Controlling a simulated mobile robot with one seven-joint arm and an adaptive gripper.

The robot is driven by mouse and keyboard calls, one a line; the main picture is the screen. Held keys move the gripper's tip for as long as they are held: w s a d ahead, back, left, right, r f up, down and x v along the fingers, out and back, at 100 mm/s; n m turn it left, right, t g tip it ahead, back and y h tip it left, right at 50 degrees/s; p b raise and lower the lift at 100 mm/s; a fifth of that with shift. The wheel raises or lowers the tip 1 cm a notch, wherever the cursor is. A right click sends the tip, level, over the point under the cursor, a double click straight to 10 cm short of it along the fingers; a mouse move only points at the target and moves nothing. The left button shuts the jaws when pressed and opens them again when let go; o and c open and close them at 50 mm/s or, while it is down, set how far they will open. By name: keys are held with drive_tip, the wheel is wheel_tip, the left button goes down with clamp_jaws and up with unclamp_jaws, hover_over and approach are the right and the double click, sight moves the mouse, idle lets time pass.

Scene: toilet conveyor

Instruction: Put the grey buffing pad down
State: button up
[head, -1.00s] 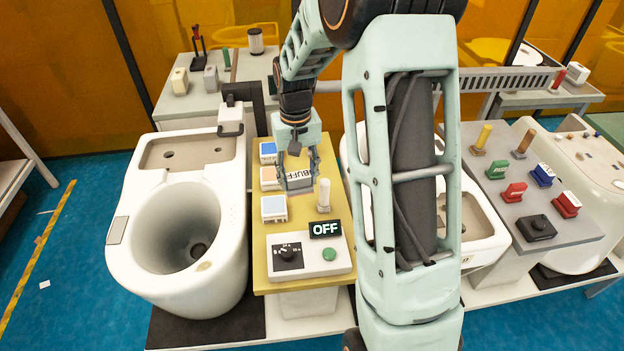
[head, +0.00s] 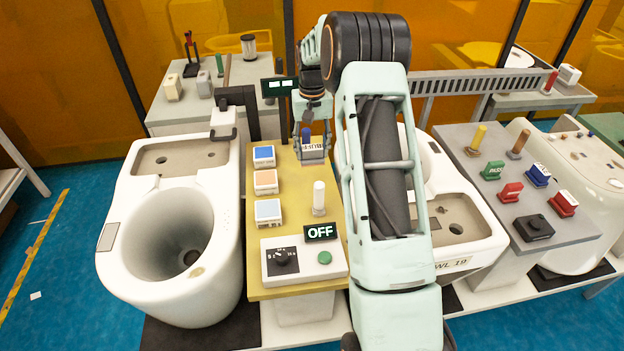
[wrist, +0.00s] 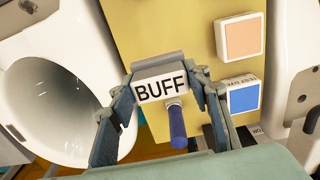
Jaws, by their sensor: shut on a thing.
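The grey buffing pad (wrist: 158,62) carries a white face marked BUFF. In the wrist view my gripper (wrist: 166,78) has its fingers closed at both sides of it. In the head view my gripper (head: 313,150) holds the pad (head: 313,155) over the far right part of the yellow board (head: 262,228). I cannot tell whether the pad touches the board.
Blue (head: 264,156), peach (head: 265,181) and pale blue (head: 267,212) squares line the board's left. A white peg (head: 319,198) and a control box (head: 280,262) reading OFF stand nearer. Toilets flank the board, left (head: 160,285) and right (head: 462,225).

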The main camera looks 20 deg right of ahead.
sight(312, 147)
wheel_tip(312, 147, down, 8)
drive_tip(key=shift+f+p, duration=0.15)
drive_tip(key=shift+p, duration=0.45)
drive_tip(key=shift+f, duration=0.1)
drive_tip(key=o, duration=1.1)
drive_tip(key=shift+f, duration=0.1)
wheel_tip(312, 147, up, 12)
drive_tip(key=shift+r+b, duration=0.25)
drive_tip(key=shift+b, duration=0.45)
